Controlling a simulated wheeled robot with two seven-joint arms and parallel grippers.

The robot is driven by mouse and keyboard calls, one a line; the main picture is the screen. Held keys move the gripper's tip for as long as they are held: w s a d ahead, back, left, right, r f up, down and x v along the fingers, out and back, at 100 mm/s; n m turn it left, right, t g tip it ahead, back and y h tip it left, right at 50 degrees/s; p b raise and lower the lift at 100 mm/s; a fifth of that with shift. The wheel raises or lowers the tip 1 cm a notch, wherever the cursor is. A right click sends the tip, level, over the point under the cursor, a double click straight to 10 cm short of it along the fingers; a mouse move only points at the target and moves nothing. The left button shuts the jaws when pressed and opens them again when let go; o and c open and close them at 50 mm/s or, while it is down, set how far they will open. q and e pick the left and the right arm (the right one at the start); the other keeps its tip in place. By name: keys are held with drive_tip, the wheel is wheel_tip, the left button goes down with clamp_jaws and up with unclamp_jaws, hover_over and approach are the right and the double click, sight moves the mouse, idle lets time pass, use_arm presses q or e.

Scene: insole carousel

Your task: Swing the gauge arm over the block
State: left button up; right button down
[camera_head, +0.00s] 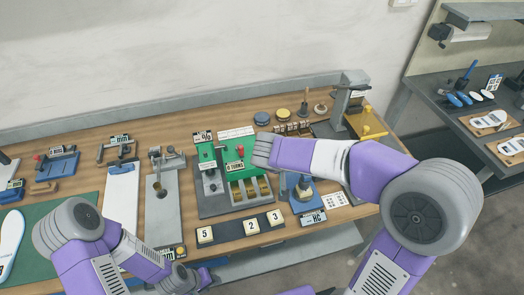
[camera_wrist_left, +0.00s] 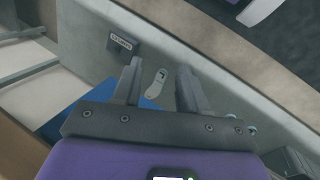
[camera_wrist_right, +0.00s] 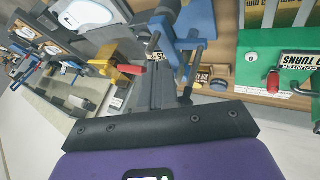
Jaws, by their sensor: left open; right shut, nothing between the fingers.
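I cannot tell for certain which part is the gauge arm. A grey post with a short top arm (camera_head: 350,88) stands at the bench's right end, beside a yellow block (camera_head: 366,122) with a yellow lever (camera_head: 374,136). My left gripper (camera_head: 200,279) is low, at the bench's front edge; in the left wrist view its fingers (camera_wrist_left: 160,88) are open and apart, with a small grey insole shape visible beyond them. My right gripper is hidden behind my arm in the head view; in the right wrist view its fingers (camera_wrist_right: 172,85) are together and empty above the bench fixtures.
A green-topped counter fixture (camera_head: 222,160) stands mid-bench, with numbered tiles 5, 2, 3 (camera_head: 240,227) in front. A blue fixture (camera_head: 300,195) is partly behind my right arm. A grey slotted plate (camera_head: 163,205) and a white board (camera_head: 122,190) lie left. A second bench (camera_head: 430,95) stands right.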

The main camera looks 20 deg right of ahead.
drive_tip(key=shift+s+d+b, duration=0.2)
drive_tip(key=shift+d+b, duration=0.15)
drive_tip(key=shift+d, duration=0.15)
idle(0.3)
drive_tip(key=s+a+r, duration=0.3)
drive_tip(key=a+r, duration=0.5)
drive_tip(key=shift+s+a, duration=0.3)
drive_tip(key=shift+a, duration=0.1)
